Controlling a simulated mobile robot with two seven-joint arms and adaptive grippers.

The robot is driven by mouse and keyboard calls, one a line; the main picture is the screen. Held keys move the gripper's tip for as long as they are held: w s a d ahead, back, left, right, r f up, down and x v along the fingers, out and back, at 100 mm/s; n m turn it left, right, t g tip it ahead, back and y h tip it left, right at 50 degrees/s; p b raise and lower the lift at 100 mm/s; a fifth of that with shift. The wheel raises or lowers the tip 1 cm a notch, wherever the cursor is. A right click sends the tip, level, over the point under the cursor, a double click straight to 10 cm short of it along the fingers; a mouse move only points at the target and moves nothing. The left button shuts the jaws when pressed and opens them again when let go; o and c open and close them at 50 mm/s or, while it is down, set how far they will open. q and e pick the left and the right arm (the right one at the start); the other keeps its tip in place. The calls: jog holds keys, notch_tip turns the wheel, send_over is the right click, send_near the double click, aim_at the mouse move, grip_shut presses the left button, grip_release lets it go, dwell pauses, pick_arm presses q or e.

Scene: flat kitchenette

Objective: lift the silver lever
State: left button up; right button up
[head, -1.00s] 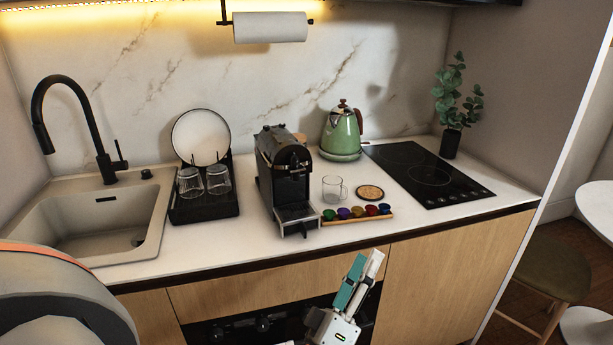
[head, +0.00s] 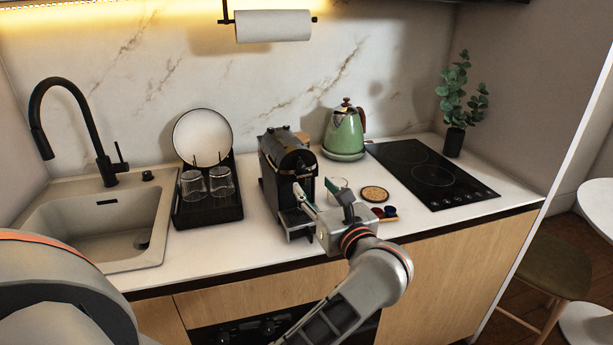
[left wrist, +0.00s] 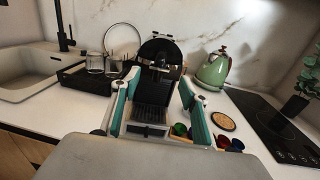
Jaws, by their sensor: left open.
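The black coffee machine (head: 287,160) stands upright on the counter, its front towards me. In the left wrist view, the machine (left wrist: 158,48) is straight ahead. I cannot make out the silver lever clearly on its dark top and front. My left gripper (head: 316,186) is open and empty, just in front of the machine at its right side in the head view. In the left wrist view, the fingers (left wrist: 159,78) stand apart on either side of the machine's lower front. I see no clear contact. My right gripper is not in view.
A green kettle (head: 344,132) stands behind. A dish rack (head: 208,209) with glasses is left of the machine. The hob (head: 430,175) is at right.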

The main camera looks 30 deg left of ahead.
aim_at(303, 172)
pick_arm(q)
jog(key=p+x, duration=0.1)
jog(key=x, duration=0.4)
jog(key=shift+w+a, duration=0.2)
jog(key=shift+a, duration=0.15)
jog(key=shift+s+d+r, duration=0.1)
grip_shut()
